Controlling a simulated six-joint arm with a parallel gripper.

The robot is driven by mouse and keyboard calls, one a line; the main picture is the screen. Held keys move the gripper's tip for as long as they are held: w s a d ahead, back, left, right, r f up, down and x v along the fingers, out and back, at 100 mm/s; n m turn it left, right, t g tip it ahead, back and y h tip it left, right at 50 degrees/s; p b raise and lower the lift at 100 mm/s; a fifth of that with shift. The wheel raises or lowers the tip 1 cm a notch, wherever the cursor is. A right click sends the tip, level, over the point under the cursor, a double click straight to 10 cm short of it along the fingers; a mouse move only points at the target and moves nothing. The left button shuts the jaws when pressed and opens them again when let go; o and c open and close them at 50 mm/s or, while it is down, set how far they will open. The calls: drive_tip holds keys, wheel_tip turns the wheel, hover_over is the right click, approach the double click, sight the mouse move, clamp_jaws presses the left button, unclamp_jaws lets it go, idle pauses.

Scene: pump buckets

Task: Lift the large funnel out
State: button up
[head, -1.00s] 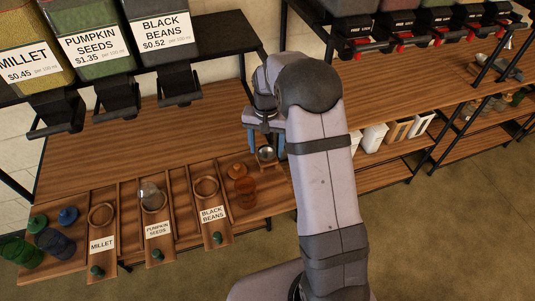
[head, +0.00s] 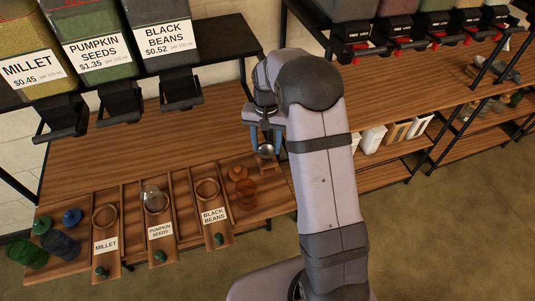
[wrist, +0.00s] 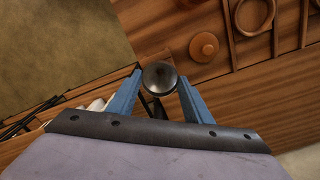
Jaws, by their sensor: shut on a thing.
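A round, shiny metal funnel (head: 266,151) hangs between the blue fingers of my gripper (head: 267,146) in the head view. In the wrist view the dark, bowl-shaped mouth of the funnel (wrist: 160,77) lies between the two fingertips of my gripper (wrist: 160,80). My gripper is shut on it. A small wooden holder (head: 267,165) stands just below the funnel at the counter's right end. Whether the funnel's spout is clear of the holder cannot be told, as the spout is hidden.
Labelled boards with wooden rings lie further left; the pumpkin seeds board (head: 160,233) bears a clear glass object (head: 154,197). Dispensers (head: 180,90) overhang the counter (head: 150,145), whose back is bare.

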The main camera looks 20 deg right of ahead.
sight(267, 148)
drive_tip(key=shift+r+p, duration=1.15)
drive_tip(key=shift+r, duration=0.45)
